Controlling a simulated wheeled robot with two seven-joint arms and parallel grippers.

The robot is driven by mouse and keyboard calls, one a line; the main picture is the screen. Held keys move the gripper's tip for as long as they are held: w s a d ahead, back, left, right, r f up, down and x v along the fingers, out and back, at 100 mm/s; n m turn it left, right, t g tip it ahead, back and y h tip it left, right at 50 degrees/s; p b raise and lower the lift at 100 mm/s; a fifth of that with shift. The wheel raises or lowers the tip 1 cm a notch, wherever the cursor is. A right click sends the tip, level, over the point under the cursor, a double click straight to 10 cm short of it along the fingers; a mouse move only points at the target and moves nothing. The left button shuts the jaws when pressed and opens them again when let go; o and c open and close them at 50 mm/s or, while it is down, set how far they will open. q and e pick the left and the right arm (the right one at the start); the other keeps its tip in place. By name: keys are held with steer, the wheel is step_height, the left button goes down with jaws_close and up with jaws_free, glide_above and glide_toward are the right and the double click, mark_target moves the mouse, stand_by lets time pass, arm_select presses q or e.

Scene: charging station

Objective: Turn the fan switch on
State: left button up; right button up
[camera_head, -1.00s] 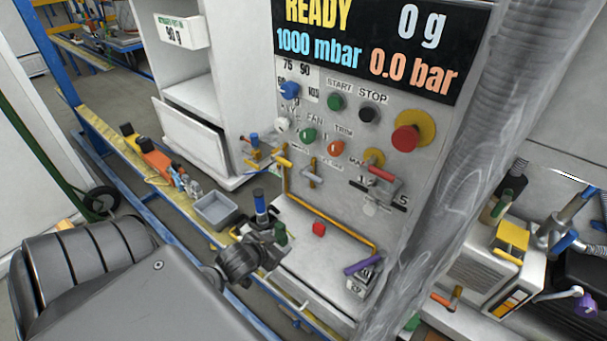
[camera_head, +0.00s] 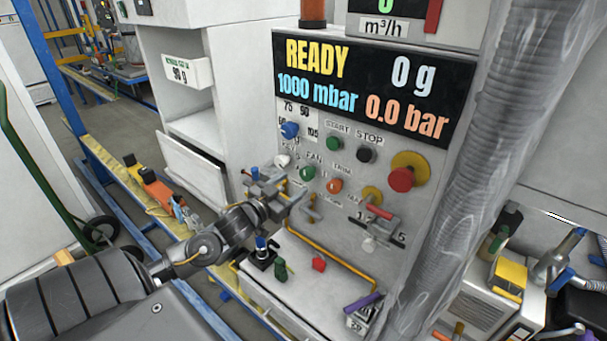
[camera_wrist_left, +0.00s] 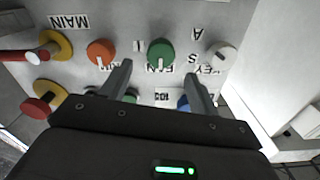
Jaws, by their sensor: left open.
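The fan switch is a green knob (camera_head: 307,173) below the FAN label on the grey control panel (camera_head: 330,215). In the left wrist view, which is upside down, the green knob (camera_wrist_left: 161,52) shows beyond and between my fingertips. My left gripper (camera_head: 292,190) is raised in front of the panel, just left of and below the knob in the head view. Its two fingers are spread in the left wrist view (camera_wrist_left: 157,75), with nothing between them. I cannot tell the exact gap to the knob. My right gripper is not in view.
An orange knob (camera_head: 334,186) and a white key knob (camera_head: 283,160) flank the fan knob. A red mushroom button (camera_head: 401,179) is farther right. Yellow and brown levers lie close to the gripper. Small items stand on the ledge below.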

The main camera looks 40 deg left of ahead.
mark_target(305, 176)
arm_select(q)
steer(key=w+p, duration=0.1)
steer(key=w, duration=0.5)
steer(key=shift+w, duration=0.15)
steer(key=c, duration=1)
steer(key=shift+o, duration=0.2)
